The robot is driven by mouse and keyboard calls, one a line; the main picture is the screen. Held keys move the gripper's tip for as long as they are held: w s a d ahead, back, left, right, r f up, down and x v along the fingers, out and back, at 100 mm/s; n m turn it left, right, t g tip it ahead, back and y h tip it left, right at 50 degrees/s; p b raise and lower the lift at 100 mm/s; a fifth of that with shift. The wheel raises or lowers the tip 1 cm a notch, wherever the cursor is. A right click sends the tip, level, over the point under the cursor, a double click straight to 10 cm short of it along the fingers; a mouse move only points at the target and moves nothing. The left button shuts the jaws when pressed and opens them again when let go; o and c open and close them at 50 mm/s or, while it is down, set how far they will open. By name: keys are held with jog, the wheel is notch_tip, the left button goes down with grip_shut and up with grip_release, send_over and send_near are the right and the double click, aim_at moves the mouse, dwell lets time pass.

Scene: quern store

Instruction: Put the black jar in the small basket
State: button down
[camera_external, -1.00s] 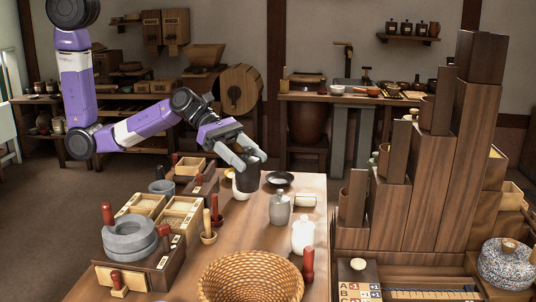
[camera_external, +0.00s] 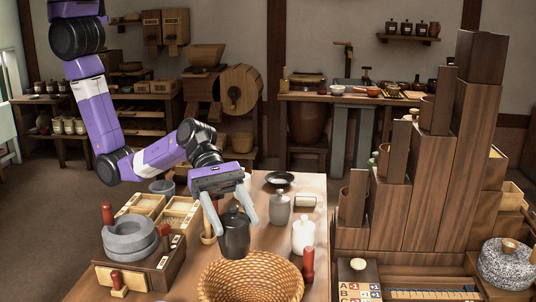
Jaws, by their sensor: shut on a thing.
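The black jar (camera_external: 235,236) is between the two fingers of my gripper (camera_external: 233,222), which is shut on it. The jar is dark with a small knob on its lid and looks upright. It appears just behind the rim of the small woven basket (camera_external: 252,262), at the front of the table. The jar's lower edge is close to the basket's back rim in the picture; I cannot tell its exact height above the table. The visible part of the basket looks empty.
A grey jar (camera_external: 280,208) and a white jar (camera_external: 303,235) stand right of my gripper. A red-handled tool (camera_external: 308,264) stands by the basket's right side. A quern stone stack (camera_external: 130,238) and wooden boxes (camera_external: 181,215) fill the left. A black dish (camera_external: 280,179) lies behind.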

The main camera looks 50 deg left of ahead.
notch_tip(320, 180, down, 15)
jog(key=shift+r+b, duration=0.1)
jog(key=shift+b, duration=0.9)
jog(key=shift+c, duration=2.4)
grip_release()
jog(key=shift+f, duration=0.2)
jog(key=shift+r, duration=0.1)
jog(key=shift+a+r, duration=0.1)
jog(key=shift+a, duration=0.1)
jog(key=v, duration=1.1)
jog(key=shift+a+p, duration=0.3)
jog(key=shift+p, duration=0.05)
jog(key=shift+w, duration=0.1)
